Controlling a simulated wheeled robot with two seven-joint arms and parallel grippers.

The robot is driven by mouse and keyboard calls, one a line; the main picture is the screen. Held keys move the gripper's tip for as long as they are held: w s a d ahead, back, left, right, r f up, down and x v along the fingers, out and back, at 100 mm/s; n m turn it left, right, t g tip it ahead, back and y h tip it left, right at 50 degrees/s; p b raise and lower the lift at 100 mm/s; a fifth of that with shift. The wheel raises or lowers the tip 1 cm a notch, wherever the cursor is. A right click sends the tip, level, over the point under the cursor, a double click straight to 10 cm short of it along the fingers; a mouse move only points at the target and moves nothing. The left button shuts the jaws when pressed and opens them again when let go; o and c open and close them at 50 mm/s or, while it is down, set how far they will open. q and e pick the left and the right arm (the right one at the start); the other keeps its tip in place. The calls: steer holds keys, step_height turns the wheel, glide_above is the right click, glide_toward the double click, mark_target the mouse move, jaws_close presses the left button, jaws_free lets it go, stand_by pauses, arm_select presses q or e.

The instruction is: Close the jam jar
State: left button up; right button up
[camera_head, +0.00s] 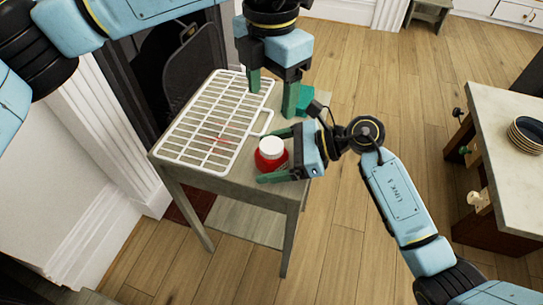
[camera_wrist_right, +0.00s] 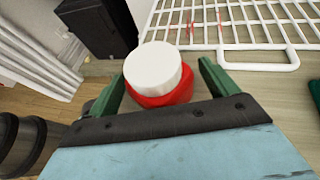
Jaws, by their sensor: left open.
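The red jam jar (camera_head: 271,160) stands upright near the table's front right corner. A white lid (camera_head: 271,147) sits on its top; I cannot tell whether it is fastened. In the right wrist view the red jar (camera_wrist_right: 178,97) and white lid (camera_wrist_right: 153,68) are between my fingers. My right gripper (camera_head: 268,155) is open around the jar, one finger on each side, with small gaps showing; it also shows in the right wrist view (camera_wrist_right: 160,82). My left gripper (camera_head: 271,98) is open, pointing down with nothing between its fingers, above the table behind the jar.
A white wire rack (camera_head: 208,134) covers much of the small grey table (camera_head: 249,188). A teal object (camera_head: 306,97) lies partly hidden behind my left gripper.

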steer(key=p+v, duration=0.2)
steer(key=v, duration=1.1)
steer(key=shift+d+r, duration=0.15)
steer(key=shift+d, duration=0.05)
